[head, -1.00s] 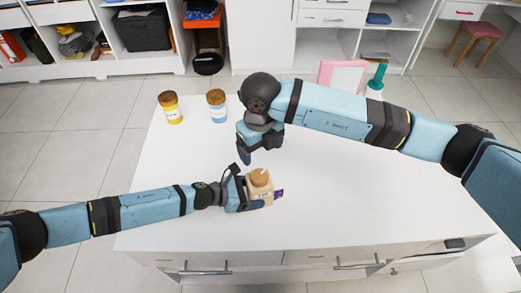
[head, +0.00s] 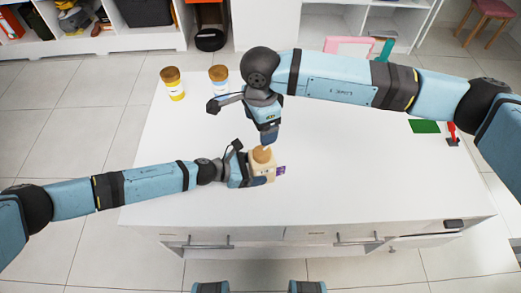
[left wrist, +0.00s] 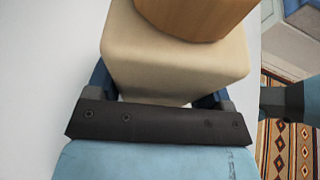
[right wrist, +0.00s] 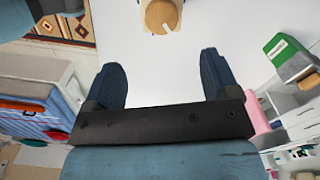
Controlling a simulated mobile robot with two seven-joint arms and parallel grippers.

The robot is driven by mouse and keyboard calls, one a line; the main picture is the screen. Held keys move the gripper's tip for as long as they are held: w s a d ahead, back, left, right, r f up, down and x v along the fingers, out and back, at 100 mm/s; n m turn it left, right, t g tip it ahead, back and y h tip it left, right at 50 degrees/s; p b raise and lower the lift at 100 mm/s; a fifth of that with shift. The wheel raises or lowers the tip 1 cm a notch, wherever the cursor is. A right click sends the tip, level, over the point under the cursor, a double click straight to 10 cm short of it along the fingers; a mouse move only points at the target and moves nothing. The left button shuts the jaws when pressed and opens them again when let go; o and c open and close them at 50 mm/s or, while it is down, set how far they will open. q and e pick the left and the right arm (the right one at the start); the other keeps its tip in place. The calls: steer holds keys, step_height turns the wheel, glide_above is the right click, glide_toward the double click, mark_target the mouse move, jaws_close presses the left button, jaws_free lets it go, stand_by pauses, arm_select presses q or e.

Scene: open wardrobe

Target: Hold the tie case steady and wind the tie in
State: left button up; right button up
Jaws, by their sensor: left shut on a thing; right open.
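The tie case (head: 263,171) is a cream block with a round wooden knob (head: 262,154) on top. It stands upright on the white table, and a short purple tie end (head: 281,170) sticks out of its right side. My left gripper (head: 254,172) is shut on the case from the left. The left wrist view shows the case (left wrist: 172,70) between its fingers.
A yellow jar (head: 173,88) and a blue-labelled jar (head: 219,82) stand at the back left of the table (head: 350,195). A pink frame (head: 347,46) is at the back. A green pad (head: 425,126) and a red item (head: 451,130) lie at the right.

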mark_target(261, 153)
step_height(261, 153, down, 12)
steer(key=shift+f+n, duration=0.1)
steer(key=shift+n, duration=0.9)
steer(key=shift+c, duration=0.2)
steer(key=c, duration=0.9)
